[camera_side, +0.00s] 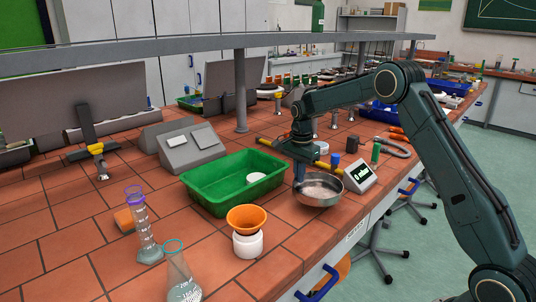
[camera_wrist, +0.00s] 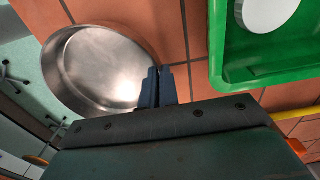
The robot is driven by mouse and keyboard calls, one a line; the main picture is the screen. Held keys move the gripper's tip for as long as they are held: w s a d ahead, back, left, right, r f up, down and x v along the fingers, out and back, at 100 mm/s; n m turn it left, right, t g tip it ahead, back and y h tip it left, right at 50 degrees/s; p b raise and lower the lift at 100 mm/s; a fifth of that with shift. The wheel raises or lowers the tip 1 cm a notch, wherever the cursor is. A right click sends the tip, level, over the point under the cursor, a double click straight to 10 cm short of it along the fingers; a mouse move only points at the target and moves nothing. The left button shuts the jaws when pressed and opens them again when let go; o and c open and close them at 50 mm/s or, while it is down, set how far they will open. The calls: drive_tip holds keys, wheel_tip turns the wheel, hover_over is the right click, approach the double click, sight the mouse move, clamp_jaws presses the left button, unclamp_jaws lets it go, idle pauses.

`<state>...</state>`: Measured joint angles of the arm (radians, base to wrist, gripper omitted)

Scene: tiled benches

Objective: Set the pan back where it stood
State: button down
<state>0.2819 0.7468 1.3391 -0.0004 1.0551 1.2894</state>
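The pan (camera_side: 319,188) is a round, shallow, empty metal dish by the front edge of the tiled bench, right of the green tray. In the wrist view the pan (camera_wrist: 100,68) fills the upper left. My gripper (camera_side: 299,184) points down at the pan's left rim. In the wrist view the blue fingers of my gripper (camera_wrist: 158,82) are close together at the rim and look shut on the pan's wall. The fingertips are partly hidden. I cannot tell whether the pan touches the bench or hangs slightly above it.
A green tray (camera_side: 216,205) holding a white round item (camera_side: 256,178) stands close left. A scale with a display (camera_side: 360,177) is just right of the pan. An orange funnel (camera_side: 246,217) on a white jar, a cylinder (camera_side: 145,235) and a flask (camera_side: 181,282) stand nearer the camera.

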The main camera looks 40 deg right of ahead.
drive_tip(key=shift+f, duration=1.75)
drive_tip(key=shift+f, duration=0.1)
drive_tip(key=c, duration=1.7)
unclamp_jaws()
wheel_tip(320, 180, up, 13)
drive_tip(key=shift+d+f, duration=0.1)
drive_tip(key=shift+f, duration=0.05)
drive_tip(key=shift+r, duration=0.5)
